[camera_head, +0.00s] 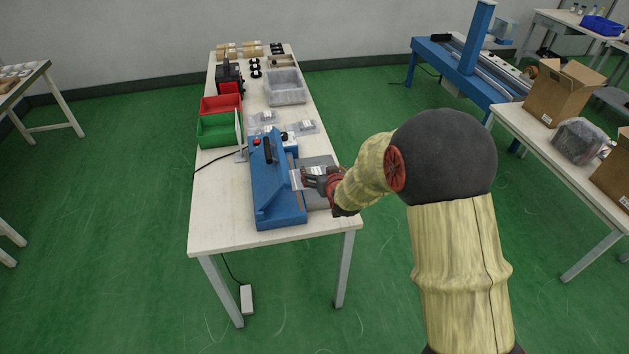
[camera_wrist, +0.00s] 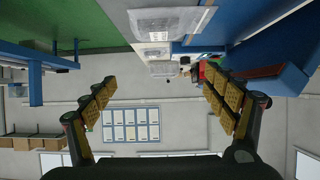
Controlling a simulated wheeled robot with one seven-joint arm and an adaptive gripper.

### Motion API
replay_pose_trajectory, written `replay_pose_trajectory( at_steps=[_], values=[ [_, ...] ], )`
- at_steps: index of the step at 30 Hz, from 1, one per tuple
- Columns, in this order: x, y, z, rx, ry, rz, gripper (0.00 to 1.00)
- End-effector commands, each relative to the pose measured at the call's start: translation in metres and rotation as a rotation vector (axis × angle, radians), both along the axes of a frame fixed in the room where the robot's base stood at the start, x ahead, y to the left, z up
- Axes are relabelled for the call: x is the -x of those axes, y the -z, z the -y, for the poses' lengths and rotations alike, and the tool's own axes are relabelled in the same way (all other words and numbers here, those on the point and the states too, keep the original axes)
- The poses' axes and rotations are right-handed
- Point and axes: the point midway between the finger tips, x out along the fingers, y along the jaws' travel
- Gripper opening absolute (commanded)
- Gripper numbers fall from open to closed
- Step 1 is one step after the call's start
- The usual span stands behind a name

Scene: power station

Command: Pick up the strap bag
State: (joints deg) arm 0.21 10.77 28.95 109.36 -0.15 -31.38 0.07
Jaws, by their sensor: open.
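A clear plastic bag with a white label (camera_head: 297,180) lies at the right front edge of the blue sealing machine, partly hidden by my gripper (camera_head: 313,176). The nearest bag in the wrist view is a clear, labelled one (camera_wrist: 168,22) at the top edge. My gripper is open there too (camera_wrist: 160,90), its yellow-padded fingers wide apart with nothing between them. Two more clear bags lie behind the machine, one at left (camera_head: 263,117) and one at right (camera_head: 303,127). I cannot tell which contents are straps.
The blue sealing machine (camera_head: 272,190) stands on the white table (camera_head: 225,235), close left of my gripper. Green (camera_head: 216,130) and red (camera_head: 220,104) bins and a grey crate (camera_head: 286,97) stand farther back. Another table with cardboard boxes (camera_head: 560,90) is at right.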

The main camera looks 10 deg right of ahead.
Motion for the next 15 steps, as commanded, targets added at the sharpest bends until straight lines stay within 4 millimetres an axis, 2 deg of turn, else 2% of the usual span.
replay_pose_trajectory(
  at_steps=[1,5,15],
  values=[
    [-0.007,0.023,0.0,0.0,0.0,0.016,0.86],
    [-0.019,0.051,0.0,0.0,0.0,0.064,0.86],
    [-0.044,0.073,0.0,0.0,0.0,0.092,0.86]
  ],
)
